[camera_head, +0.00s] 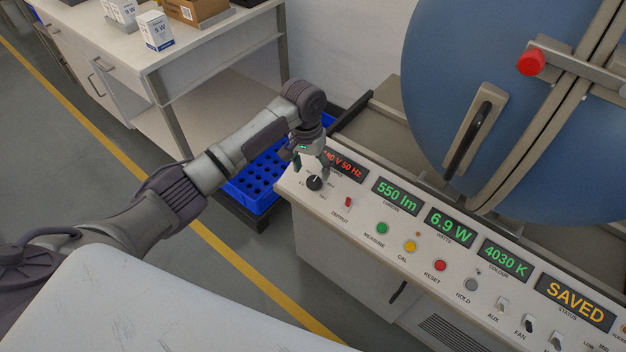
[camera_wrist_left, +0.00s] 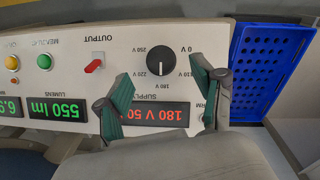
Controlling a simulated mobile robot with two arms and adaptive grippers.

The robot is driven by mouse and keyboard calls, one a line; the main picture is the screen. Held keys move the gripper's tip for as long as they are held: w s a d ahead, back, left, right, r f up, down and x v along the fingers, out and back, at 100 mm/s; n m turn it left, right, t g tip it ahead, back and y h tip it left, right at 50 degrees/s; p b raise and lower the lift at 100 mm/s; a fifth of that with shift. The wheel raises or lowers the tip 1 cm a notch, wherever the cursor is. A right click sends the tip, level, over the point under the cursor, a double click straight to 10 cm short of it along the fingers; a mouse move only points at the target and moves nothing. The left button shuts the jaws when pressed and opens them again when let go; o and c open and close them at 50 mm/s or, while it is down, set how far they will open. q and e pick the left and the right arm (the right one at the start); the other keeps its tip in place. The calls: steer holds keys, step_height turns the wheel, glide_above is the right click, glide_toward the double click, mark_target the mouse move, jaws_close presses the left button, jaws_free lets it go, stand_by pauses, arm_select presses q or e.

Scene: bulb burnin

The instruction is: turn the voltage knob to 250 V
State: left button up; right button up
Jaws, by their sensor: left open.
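The black voltage knob (camera_head: 314,183) is at the left end of the console's sloped front panel. In the left wrist view the knob (camera_wrist_left: 160,62) appears upside down, its white pointer line toward the 180 mark. The red supply display (camera_head: 345,163) reads 180 V 50 Hz; it is partly covered by a finger in the left wrist view (camera_wrist_left: 160,115). My left gripper (camera_head: 311,166) is open over the panel beside the knob. Its two green-padded fingers (camera_wrist_left: 162,78) stand apart on either side of the knob, with nothing between them held. My right gripper is not visible.
The red output switch (camera_wrist_left: 94,66) sits close beside the knob. Several buttons and green displays (camera_head: 398,197) run along the panel. A blue perforated crate (camera_head: 250,190) stands left of the console. A large blue sphere (camera_head: 440,80) rises behind.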

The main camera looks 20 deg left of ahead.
mark_target(313, 183)
arm_select(q)
steer(key=f, duration=0.5)
steer(key=shift+d+f, duration=0.15)
steer(key=shift+d, duration=0.1)
